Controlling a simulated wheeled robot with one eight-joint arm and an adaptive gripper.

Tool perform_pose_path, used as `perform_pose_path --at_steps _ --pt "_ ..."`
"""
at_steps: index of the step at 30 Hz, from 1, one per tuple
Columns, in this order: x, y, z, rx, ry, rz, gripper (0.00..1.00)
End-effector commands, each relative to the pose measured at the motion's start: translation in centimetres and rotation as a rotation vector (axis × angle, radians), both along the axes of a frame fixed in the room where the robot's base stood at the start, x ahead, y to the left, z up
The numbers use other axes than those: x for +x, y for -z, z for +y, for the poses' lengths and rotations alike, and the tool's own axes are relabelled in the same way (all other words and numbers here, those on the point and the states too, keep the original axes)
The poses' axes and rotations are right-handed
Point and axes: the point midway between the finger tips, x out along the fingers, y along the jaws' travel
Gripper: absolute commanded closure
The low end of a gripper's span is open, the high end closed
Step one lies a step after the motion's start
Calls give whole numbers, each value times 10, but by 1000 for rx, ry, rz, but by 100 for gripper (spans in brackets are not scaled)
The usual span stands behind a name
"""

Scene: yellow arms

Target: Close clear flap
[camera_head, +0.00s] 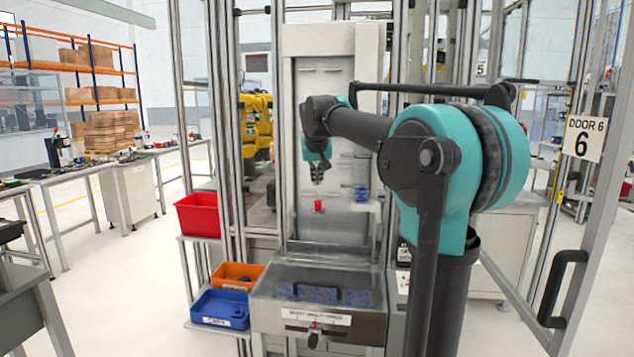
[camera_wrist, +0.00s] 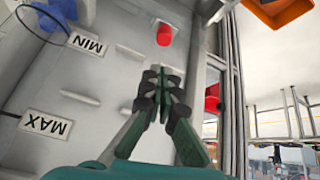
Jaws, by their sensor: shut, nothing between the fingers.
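A metal bin (camera_head: 268,320) stands at the bottom centre of the head view. A see-through panel with a dark handle (camera_head: 318,293) shows at its top, with blue parts visible behind it. I take this panel as the clear flap; I cannot tell its exact angle. My gripper (camera_head: 317,178) points down inside the tall grey cabinet frame, well above the bin and apart from it. In the wrist view my gripper (camera_wrist: 162,78) has its fingers together, with nothing between them. The flap cannot be made out in the wrist view.
A red knob (camera_head: 318,206) sits just below my gripper, and also shows in the wrist view (camera_wrist: 164,36). Red (camera_head: 198,215), orange (camera_head: 237,276) and blue (camera_head: 220,308) bins stand to the left. A door frame marked 6 (camera_head: 582,140) is at right. MIN and MAX labels show in the wrist view.

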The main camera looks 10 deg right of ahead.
Motion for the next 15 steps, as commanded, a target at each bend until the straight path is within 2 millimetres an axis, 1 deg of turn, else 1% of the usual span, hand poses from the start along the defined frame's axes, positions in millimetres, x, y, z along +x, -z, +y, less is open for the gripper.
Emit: perform_pose_path --at_steps 3,9,15 --pt "12 17 -3 0 1 0 100" --pt "31 46 -6 -1 1 0 100" --pt "43 63 -7 0 0 0 100"
